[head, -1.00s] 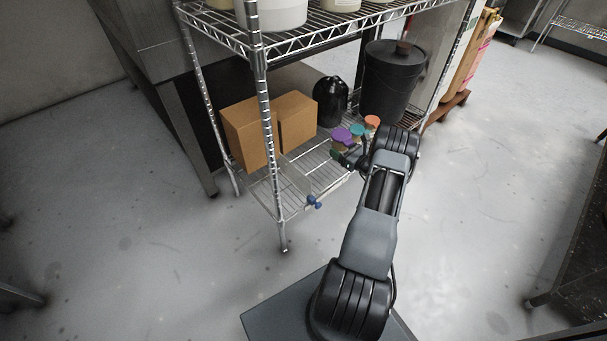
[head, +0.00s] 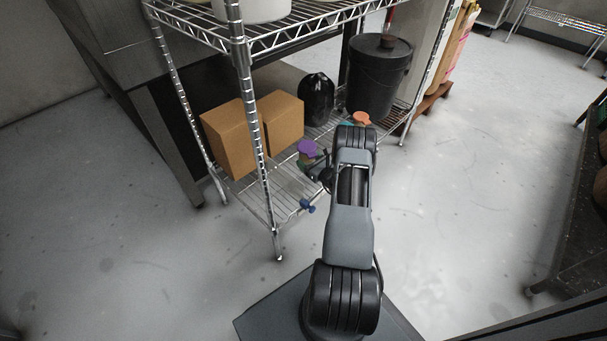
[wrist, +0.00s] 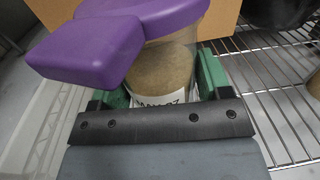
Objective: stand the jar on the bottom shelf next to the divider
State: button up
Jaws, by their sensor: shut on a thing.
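The jar (wrist: 165,75) is a clear jar with brownish contents, a pale label and a purple lid (head: 307,147) with a jutting tab. My gripper (wrist: 165,85) is shut on it, with green fingers on either side of its body. In the head view, my gripper (head: 318,170) holds the jar over the front of the bottom shelf (head: 262,192), mostly hidden behind my arm. The divider is a see-through panel with a blue knob (head: 307,206) at the shelf's front edge. A translucent panel (wrist: 40,115) shows left of the jar in the wrist view, apart from it. The jar's base is hidden.
Cardboard boxes (head: 230,138) stand at the left of the bottom shelf. A black rounded bag (head: 316,98) and a dark lidded bucket (head: 375,75) stand behind. An orange-lidded jar (head: 361,118) is right of my gripper. A metal post (head: 252,110) rises at the front left corner.

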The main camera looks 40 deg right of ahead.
jog(key=shift+w+a+f, duration=0.1)
jog(key=shift+a+f, duration=0.5)
jog(key=shift+f, duration=0.15)
jog(key=f+b, duration=0.1)
jog(key=f, duration=0.1)
jog(key=a+f+b, duration=0.1)
jog(key=shift+f+b, duration=0.35)
jog(key=shift+f, duration=0.15)
jog(key=shift+f, duration=0.1)
jog(key=shift+f, duration=0.15)
jog(key=o, duration=1.1)
